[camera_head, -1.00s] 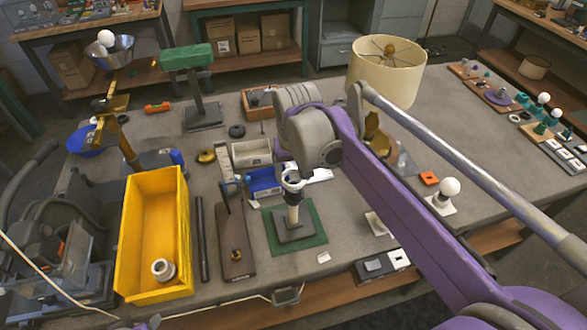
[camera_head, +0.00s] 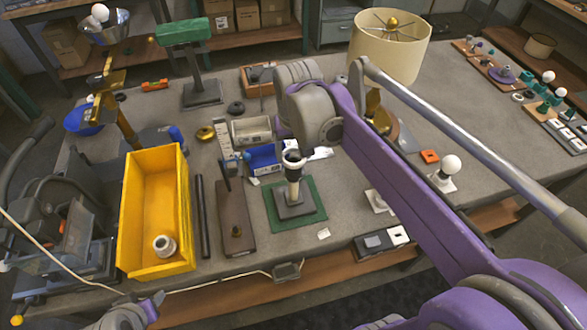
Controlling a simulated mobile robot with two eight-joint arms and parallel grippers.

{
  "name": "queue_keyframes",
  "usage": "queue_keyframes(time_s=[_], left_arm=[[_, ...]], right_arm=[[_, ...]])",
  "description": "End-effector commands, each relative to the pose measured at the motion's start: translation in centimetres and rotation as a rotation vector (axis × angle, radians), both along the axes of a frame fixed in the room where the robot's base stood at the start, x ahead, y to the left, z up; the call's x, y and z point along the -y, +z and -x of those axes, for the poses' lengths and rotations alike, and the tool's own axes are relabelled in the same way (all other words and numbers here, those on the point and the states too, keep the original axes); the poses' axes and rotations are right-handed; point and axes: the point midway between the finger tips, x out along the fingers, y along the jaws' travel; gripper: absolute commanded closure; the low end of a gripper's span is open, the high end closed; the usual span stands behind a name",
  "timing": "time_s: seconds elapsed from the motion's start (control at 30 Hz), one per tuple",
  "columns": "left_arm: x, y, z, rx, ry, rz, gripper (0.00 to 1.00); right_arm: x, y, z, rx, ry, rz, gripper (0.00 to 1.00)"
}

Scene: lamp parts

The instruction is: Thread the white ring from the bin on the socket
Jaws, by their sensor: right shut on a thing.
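The white ring (camera_head: 164,246) lies on the floor of the yellow bin (camera_head: 186,210), near its front end. The dark socket (camera_head: 293,172) stands upright on a pale stem over a grey base on a green mat (camera_head: 313,211). My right gripper (camera_head: 292,155) is shut at the socket's top; my purple arm hides most of its fingers. My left gripper (camera_head: 152,303) shows only partly at the bottom edge, below the bin and apart from the ring. I cannot tell its opening.
A black rod (camera_head: 201,215) and a brown board (camera_head: 236,225) lie between bin and mat. A blue tray (camera_head: 262,157) is behind the socket. A lampshade (camera_head: 390,50) stands at the back right. A cable crosses the table's front edge.

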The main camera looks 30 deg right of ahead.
Motion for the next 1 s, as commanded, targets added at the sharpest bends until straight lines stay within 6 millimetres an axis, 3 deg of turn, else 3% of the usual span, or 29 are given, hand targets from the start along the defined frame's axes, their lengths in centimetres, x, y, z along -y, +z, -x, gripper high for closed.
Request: queue_keyframes(time_s=[0.33,0.73,1.0], left_arm=[[0.0,-0.3,0.1,-0.002,0.000,0.000,0.50],[0.0,-2.0,0.8,-0.016,0.000,0.000,0.50],[0.0,-2.0,0.8,-0.016,0.000,0.000,0.50]], right_arm=[[0.0,-0.3,0.0,-0.001,0.000,0.000,0.81],[0.0,-2.7,0.1,-0.001,0.000,0.000,0.81],[0.0,-2.7,0.0,0.000,0.000,0.000,0.81]])
